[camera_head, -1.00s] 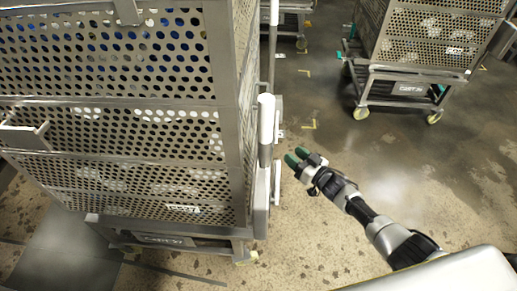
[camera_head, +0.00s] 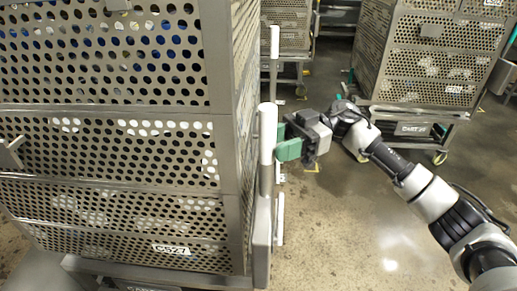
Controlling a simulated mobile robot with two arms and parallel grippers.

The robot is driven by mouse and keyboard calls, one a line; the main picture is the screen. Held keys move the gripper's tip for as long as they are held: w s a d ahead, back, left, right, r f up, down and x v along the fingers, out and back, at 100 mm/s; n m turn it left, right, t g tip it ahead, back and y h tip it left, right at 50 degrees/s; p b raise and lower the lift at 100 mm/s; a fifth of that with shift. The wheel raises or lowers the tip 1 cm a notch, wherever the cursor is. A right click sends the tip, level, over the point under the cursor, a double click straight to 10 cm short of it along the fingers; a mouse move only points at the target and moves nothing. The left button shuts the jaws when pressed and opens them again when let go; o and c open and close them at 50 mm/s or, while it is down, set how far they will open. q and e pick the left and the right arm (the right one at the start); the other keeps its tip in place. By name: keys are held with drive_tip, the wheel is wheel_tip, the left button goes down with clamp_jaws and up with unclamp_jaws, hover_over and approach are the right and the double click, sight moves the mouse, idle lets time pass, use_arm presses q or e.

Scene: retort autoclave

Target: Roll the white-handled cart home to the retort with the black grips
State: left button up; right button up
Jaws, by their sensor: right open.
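The white-handled cart, a tall grey metal cart with perforated basket walls (camera_head: 112,195), fills the left side of the view. A white upright handle (camera_head: 267,135) stands at its right corner, with more white upright bars behind it. My right gripper (camera_head: 284,146) is open, its green fingertips pointing left close beside the white handle at its upper part. I cannot tell whether the fingers touch the handle or straddle it. My left gripper is out of view. I cannot make out the retort with the black grips.
A second perforated cart (camera_head: 432,62) with teal parts and pale caster wheels stands at the back right. Another cart (camera_head: 287,28) stands at the back middle. Bare speckled floor (camera_head: 335,235) lies open to the right of the near cart.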

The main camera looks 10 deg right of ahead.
drive_tip(key=shift+x, duration=2.2)
drive_tip(key=shift+w, duration=0.1)
drive_tip(key=shift+c, duration=0.3)
clamp_jaws()
drive_tip(key=shift+a, duration=0.1)
